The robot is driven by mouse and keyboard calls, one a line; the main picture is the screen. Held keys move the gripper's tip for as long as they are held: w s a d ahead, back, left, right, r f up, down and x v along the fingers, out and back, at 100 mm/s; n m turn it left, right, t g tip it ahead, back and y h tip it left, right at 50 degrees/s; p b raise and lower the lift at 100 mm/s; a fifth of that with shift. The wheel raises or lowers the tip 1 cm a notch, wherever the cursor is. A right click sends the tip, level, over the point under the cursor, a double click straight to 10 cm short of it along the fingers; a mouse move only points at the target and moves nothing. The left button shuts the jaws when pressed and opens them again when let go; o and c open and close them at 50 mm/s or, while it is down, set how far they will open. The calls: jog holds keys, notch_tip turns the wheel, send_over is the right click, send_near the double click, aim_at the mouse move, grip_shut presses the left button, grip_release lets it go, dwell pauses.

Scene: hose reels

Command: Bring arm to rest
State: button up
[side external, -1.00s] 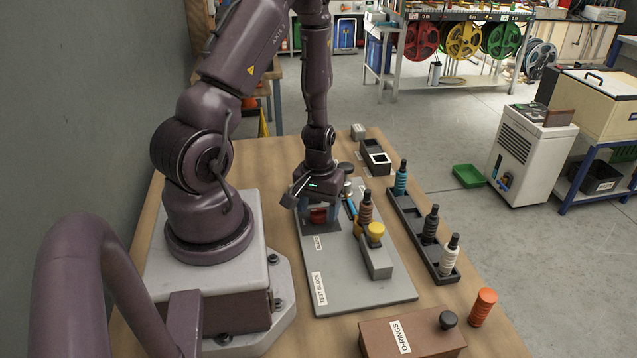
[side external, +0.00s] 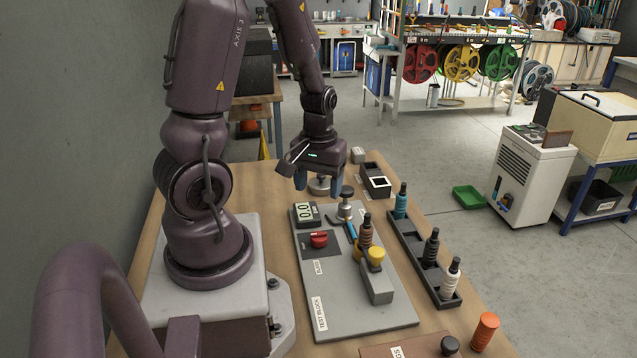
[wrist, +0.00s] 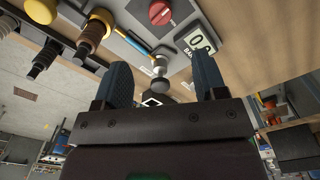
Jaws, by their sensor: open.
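My gripper (side external: 319,184) is open and hangs above the far end of the test block plate (side external: 345,318), apart from it. In the wrist view its two blue fingers (wrist: 163,88) are spread with nothing held between them. A red knob (side external: 319,239) sits on a dark square on the plate, with a small display (side external: 306,213) behind it; the display's full reading is not clear. A metal fitting with a black knob (side external: 346,203) stands near the fingers. A brown ribbed fitting with a blue hose (side external: 366,232) and a yellow-capped block (side external: 377,268) stand at the plate's right side.
A dark rack (side external: 431,262) holds several ribbed fittings to the right of the plate. A small dark box (side external: 376,181) lies at the back of the table.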

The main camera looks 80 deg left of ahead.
dwell(0.3)
jog(key=d+r+m+t, duration=0.5)
jog(key=d+r+m, duration=0.6)
jog(key=d+r, duration=0.6)
notch_tip(320, 180, up, 3)
jog(key=shift+d+r+t, duration=0.15)
jog(key=shift+d+t, duration=0.05)
jog(key=shift+t, duration=0.1)
jog(key=shift+w, duration=0.1)
dwell(0.8)
